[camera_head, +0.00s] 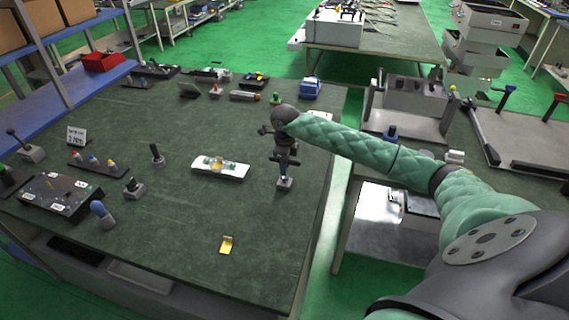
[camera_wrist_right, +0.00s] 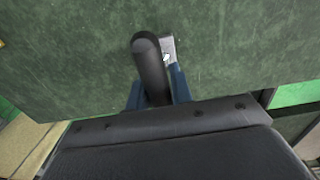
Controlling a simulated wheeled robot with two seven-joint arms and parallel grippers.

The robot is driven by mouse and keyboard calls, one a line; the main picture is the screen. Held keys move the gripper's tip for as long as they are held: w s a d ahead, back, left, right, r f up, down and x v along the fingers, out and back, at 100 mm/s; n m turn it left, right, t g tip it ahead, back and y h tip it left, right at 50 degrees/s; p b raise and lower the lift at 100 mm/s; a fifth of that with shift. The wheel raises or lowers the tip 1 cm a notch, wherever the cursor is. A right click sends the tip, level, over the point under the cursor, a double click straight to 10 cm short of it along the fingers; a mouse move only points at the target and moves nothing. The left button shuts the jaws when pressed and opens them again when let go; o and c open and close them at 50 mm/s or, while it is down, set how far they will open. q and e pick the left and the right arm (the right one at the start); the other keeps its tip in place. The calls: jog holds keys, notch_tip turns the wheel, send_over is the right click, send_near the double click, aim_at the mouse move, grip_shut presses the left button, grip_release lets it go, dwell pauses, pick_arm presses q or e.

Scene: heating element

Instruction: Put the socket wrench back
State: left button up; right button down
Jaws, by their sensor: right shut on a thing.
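My right gripper (camera_head: 285,163) points down over the right part of the green table. In the right wrist view its blue fingers (camera_wrist_right: 153,95) are shut on the dark, rounded handle of what I take to be the socket wrench (camera_wrist_right: 150,62). A small silver-grey block (camera_head: 285,183) shows just below the gripper, and a grey metal piece (camera_wrist_right: 168,50) shows beside the handle in the wrist view. I cannot tell whether the wrench touches this piece or is apart from it. The wrench's lower end is hidden. My left gripper is out of view.
A white fixture (camera_head: 220,168) lies left of the gripper. A yellow part (camera_head: 227,244) lies near the front. Dark-handled tools on small bases (camera_head: 156,154) stand further left. A blue box (camera_head: 311,88) is at the back. The table (camera_head: 190,215) is clear around the yellow part.

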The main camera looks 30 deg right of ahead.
jog(key=shift+f, duration=0.35)
jog(key=shift+f, duration=0.15)
jog(key=c, duration=1.2)
grip_release()
jog(key=shift+c, duration=0.2)
jog(key=shift+r, duration=0.2)
